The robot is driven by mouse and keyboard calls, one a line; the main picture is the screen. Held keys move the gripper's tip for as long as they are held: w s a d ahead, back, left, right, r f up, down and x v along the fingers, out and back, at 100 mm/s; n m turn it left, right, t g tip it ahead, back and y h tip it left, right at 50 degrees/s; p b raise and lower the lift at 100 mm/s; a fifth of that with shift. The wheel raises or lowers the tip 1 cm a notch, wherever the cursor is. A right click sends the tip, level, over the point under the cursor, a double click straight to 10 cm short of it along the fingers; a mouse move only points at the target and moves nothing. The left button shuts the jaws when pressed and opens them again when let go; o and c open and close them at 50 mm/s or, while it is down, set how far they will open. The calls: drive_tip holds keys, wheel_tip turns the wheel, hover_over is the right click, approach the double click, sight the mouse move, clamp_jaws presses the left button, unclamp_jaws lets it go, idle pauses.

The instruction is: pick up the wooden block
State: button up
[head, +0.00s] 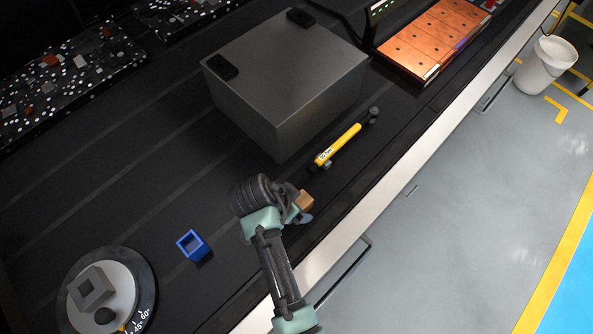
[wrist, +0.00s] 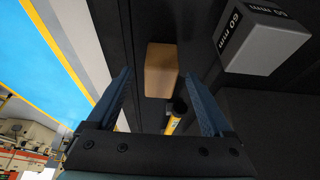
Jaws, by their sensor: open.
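The wooden block (head: 305,201) is small and light brown. It sits on the black bench top, just beyond my gripper in the head view and partly hidden by it. In the wrist view the wooden block (wrist: 161,70) shows between the two blue fingers, with a visible gap on each side. My gripper (wrist: 158,76) is open and empty, pointing at the block. In the head view my gripper (head: 301,214) is mostly hidden by my wrist; I cannot tell how far it stands from the block.
A grey block marked 60 mm (wrist: 262,40) lies close by on the right in the wrist view. A yellow-handled tool (head: 338,146) lies beyond the wooden block, near a large dark box (head: 290,85). A blue square cup (head: 193,245) and a round dial (head: 140,285) stand left.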

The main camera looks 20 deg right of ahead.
drive_tip(key=shift+x, duration=1)
drive_tip(key=c, duration=1.3)
clamp_jaws()
drive_tip(key=shift+r, duration=0.15)
